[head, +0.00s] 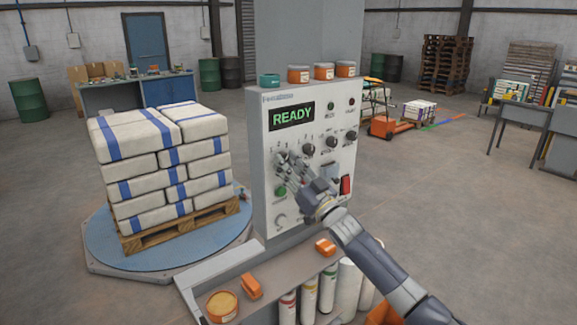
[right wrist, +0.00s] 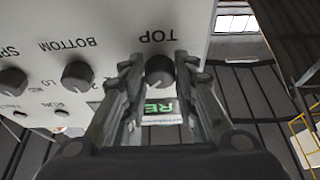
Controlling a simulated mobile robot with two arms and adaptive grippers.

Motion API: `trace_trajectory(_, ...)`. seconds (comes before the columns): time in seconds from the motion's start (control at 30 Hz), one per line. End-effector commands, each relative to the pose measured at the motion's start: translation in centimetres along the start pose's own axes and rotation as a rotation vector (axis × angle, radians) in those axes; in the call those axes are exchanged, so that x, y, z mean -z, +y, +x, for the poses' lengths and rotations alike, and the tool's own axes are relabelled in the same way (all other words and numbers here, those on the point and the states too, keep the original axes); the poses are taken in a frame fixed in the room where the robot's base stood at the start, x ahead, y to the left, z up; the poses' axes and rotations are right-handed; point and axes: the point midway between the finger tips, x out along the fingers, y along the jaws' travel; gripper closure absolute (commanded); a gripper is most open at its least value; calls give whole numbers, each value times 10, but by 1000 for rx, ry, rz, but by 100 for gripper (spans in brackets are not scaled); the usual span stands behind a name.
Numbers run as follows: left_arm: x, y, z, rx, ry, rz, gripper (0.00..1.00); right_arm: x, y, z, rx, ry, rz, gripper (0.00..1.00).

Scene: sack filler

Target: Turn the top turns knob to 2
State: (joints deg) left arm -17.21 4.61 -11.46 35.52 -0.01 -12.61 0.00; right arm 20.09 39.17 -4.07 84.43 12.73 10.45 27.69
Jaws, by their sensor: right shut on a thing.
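The control panel (head: 305,120) of the machine faces me, with a display that reads READY (head: 292,115). My right gripper (head: 284,162) is at the leftmost knob of the upper row and mostly covers it in the head view. In the right wrist view, which is upside down, the dark round knob under the word TOP (right wrist: 159,69) sits between the two fingers of this gripper (right wrist: 158,75). The fingers are closed on its sides. I cannot read where its pointer stands. The BOTTOM knob (right wrist: 77,76) is beside it, free. My left gripper is not in view.
Further knobs (head: 331,142), a green button (head: 280,191) and a red switch (head: 346,184) are close by on the panel. Several jars (head: 323,71) stand on the ledge above. A pallet of sacks (head: 160,165) stands at the left on a blue turntable (head: 100,245).

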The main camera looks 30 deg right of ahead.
Motion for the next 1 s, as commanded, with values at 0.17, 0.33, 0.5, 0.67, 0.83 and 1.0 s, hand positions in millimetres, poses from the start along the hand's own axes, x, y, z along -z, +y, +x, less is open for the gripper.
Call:
trace_trajectory(0.17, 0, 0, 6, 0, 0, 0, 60, -1, 1, 0, 19, 0, -47, 97)
trace_trajectory(0.33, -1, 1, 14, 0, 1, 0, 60, -2, 3, -1, 57, -1, -143, 97)
trace_trajectory(0.5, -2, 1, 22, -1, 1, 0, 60, -1, 4, 0, 111, -1, -272, 97)
trace_trajectory(0.67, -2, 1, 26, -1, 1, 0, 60, 1, 6, 0, 163, 0, -397, 97)
trace_trajectory(0.83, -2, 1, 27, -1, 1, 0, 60, 2, 7, 1, 213, 0, -519, 97)
trace_trajectory(1.0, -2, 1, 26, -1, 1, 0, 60, 3, 8, 1, 254, 0, -615, 97)
